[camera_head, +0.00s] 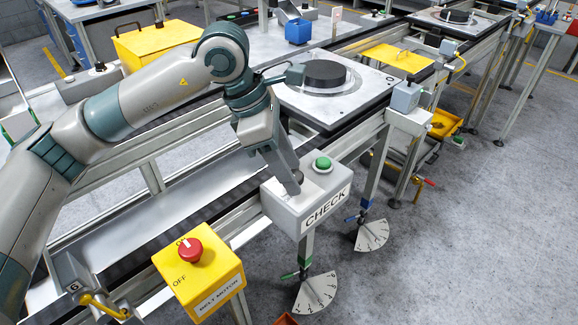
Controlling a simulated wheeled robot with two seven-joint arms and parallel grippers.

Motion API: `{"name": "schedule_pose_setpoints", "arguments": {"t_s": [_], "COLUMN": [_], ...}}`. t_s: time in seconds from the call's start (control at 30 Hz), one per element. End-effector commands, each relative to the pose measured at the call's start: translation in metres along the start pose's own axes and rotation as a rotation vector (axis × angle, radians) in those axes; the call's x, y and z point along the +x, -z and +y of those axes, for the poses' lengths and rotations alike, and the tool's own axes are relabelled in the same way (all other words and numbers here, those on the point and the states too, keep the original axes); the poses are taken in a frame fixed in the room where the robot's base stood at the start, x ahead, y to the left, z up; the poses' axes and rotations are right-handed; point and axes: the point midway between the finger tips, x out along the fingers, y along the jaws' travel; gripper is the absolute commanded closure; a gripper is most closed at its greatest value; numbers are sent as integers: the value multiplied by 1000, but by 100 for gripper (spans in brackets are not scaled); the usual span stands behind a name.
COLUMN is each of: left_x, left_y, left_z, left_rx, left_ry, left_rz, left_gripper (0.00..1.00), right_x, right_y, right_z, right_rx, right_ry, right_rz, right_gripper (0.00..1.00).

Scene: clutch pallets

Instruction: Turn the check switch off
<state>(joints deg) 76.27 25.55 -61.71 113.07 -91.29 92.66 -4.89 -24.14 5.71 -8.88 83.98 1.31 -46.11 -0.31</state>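The check box (283,205) is a light grey box labelled CHECK, on a post at the conveyor's front rail. A green button or lamp (322,163) stands on its top right. My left gripper (296,188) reaches down from the upper left, with its fingertips at the left part of the box top. The check switch itself is hidden or too small to make out behind the fingers, so its position cannot be read. I cannot tell whether the fingers touch anything or how far apart they are. My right gripper is not in view.
A yellow BELT MOTOR box (216,292) with a red knob (190,249) stands at lower left. A pallet plate (370,82) carrying a dark disc (325,74) lies on the conveyor behind. White dial plates (316,292) hang below the rail. Floor at right is clear.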

Motion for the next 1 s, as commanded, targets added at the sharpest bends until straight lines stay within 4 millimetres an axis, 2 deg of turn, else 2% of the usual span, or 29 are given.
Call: {"name": "schedule_pose_setpoints", "arguments": {"t_s": [0.27, 0.47, 0.67, 1.0], "left_x": [-1, -15, -45, -114], "left_y": [0, 0, 0, 0], "left_z": [0, 1, 1, 1], "left_rx": [1, 0, 0, 0], "left_ry": [1, -1, -3, -3], "left_rz": [0, 0, -1, 0], "left_gripper": [53, 53, 53, 53], "right_x": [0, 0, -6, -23], "right_y": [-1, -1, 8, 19], "right_z": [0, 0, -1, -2], "right_rx": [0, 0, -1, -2], "right_ry": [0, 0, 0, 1], "right_rz": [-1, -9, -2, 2], "right_gripper": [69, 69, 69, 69]}}
